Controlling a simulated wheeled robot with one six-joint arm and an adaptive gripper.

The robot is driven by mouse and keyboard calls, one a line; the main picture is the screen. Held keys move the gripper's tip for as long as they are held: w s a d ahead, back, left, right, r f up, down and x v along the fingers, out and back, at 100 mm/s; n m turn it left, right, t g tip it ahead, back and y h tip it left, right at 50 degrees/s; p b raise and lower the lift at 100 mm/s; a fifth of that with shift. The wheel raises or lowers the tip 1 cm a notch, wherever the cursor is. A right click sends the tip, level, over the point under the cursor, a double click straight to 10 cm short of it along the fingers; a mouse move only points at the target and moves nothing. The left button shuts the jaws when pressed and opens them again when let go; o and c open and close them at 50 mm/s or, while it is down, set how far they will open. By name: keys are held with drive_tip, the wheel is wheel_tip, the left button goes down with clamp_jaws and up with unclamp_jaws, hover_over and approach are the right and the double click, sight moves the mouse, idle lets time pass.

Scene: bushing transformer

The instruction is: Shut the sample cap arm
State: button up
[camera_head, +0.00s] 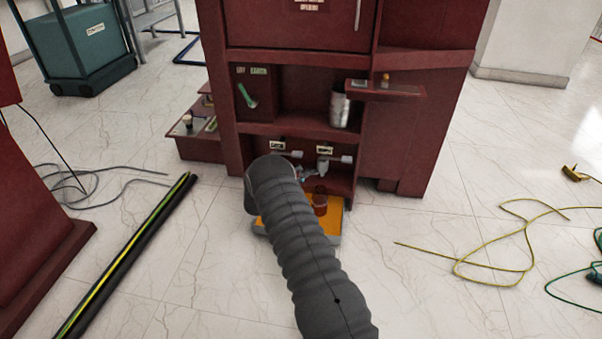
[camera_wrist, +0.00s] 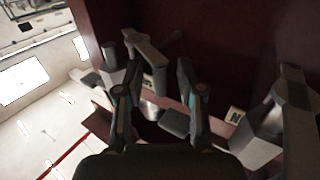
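The dark red cabinet has a low bay with two small labelled fittings: a left one (camera_head: 291,154) and a right one (camera_head: 341,158). I cannot tell for sure which is the sample cap arm or how far it stands open. My gripper (camera_head: 314,170) is low in the bay, below the labels, partly hidden by my arm. In the wrist view my gripper (camera_wrist: 157,98) has its two fingers spread apart. A grey lever-like part (camera_wrist: 146,48) lies just beyond the fingers, left of centre. A second grey fitting (camera_wrist: 264,135) stands to the right. No contact is clear.
An orange tray (camera_head: 334,222) with a reddish clear cup (camera_head: 320,204) sits below the bay. A shelf above holds a metal canister (camera_head: 340,108). A small ledge (camera_head: 385,89) juts out at upper right. Cables (camera_head: 500,250) lie on the right floor.

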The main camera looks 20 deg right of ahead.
drive_tip(key=shift+w+d, duration=0.1)
drive_tip(key=shift+d, duration=0.2)
clamp_jaws()
drive_tip(key=shift+a, duration=0.1)
